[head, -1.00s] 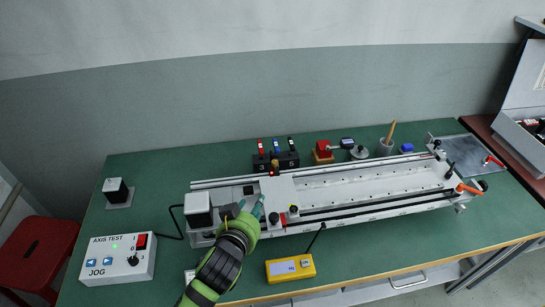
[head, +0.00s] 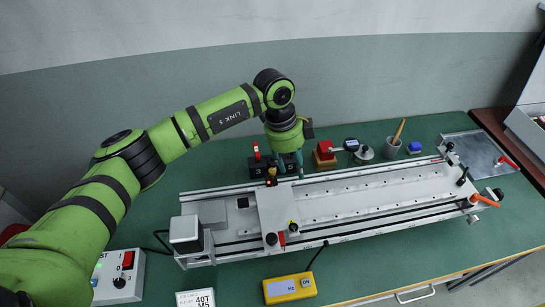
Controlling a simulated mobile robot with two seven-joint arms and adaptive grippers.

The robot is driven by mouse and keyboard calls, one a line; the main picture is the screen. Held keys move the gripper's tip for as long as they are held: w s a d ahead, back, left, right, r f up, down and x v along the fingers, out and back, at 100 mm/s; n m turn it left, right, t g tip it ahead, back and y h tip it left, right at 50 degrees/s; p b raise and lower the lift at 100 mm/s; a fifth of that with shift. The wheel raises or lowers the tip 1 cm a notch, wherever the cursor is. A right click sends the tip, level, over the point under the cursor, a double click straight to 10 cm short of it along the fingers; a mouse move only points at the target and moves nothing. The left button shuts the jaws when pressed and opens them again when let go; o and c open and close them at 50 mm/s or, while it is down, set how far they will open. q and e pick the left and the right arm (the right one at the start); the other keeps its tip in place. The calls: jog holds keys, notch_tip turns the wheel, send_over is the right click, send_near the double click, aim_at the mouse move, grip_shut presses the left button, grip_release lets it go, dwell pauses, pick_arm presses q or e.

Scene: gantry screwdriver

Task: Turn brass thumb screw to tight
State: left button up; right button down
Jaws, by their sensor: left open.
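A small brass-coloured knob (head: 271,171), which looks like the thumb screw, stands at the back edge of the white carriage plate (head: 278,208) on the gantry rail. A small red part sits just in front of it. My left gripper (head: 289,166) points down behind the carriage, just right of the knob and in front of the black screwdriver rack (head: 257,169). Its fingers are apart and hold nothing that I can see. I cannot tell whether a finger touches the knob. My gripper and wrist hide part of the rack and its tools. My right gripper is out of view.
The long gantry rail (head: 375,192) crosses the green bench (head: 225,279). A yellow meter (head: 289,288) lies in front. My left arm covers the bench's left side and part of the jog box (head: 120,283).

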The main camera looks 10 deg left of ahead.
aim_at(272, 170)
pick_arm(q)
jog(key=a, duration=0.1)
jog(key=w+a+r+n+y, duration=0.1)
jog(key=a, duration=0.1)
jog(key=w+a+y, duration=0.1)
jog(key=a, duration=0.1)
jog(key=shift+a+r, duration=0.2)
jog(key=shift+a, duration=0.05)
jog(key=shift+a+f+n+y, duration=0.1)
jog(key=shift+a+n+y, duration=0.15)
jog(key=shift+n+y, duration=0.05)
notch_tip(272, 170, down, 6)
jog(key=shift+d+r+p, duration=0.15)
jog(key=shift+p, duration=1)
jog(key=shift+f, duration=0.45)
grip_shut()
